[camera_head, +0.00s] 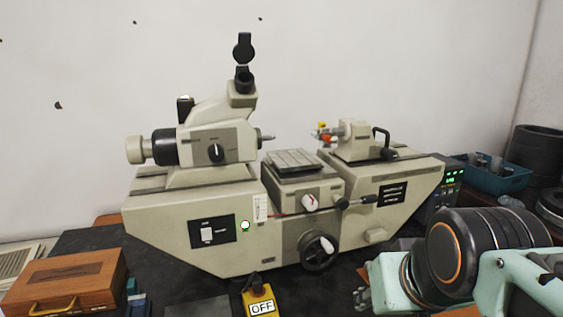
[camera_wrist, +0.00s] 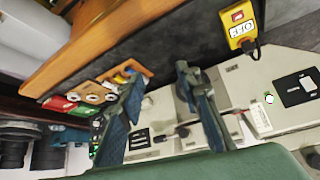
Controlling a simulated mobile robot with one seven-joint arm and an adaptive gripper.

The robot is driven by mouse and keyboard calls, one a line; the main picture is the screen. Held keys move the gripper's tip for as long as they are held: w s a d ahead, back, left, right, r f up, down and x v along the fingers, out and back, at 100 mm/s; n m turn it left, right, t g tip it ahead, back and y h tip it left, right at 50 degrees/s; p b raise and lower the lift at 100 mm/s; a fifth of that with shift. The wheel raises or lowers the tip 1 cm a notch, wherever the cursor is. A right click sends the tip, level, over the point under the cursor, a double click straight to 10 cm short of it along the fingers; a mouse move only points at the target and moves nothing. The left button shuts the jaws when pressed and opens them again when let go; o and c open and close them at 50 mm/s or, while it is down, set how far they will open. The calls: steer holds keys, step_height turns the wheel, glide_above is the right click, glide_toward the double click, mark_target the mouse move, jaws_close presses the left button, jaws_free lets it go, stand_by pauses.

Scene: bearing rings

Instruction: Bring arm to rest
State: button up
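My gripper (camera_wrist: 157,78) shows in the wrist view with its two dark blue-grey fingers spread apart and nothing between them. The beige measuring machine (camera_head: 215,210) stands on the dark bench in the head view. Part of its body (camera_wrist: 285,95) shows at the right of the wrist view. My arm reaches in at the lower right of the head view, with black and pale green links. The gripper itself is not visible in the head view.
A wooden case (camera_head: 65,283) sits at the front left, and a yellow OFF box (camera_head: 259,300) at the front edge. A blue bin (camera_head: 500,177) and dark rings (camera_head: 538,145) are at the right. In the wrist view, a wooden edge (camera_wrist: 120,40) runs near a tray with several small rings (camera_wrist: 93,97).

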steer(key=s+a+f+g, duration=0.2)
steer(key=s+a+f, duration=0.1)
steer(key=s, duration=0.1)
step_height(320, 180, up, 16)
steer(key=p, duration=1.6)
steer(key=shift+w+d+r+t, duration=0.15)
steer(key=shift+d+r+t, duration=0.1)
steer(key=shift+d+t, duration=0.05)
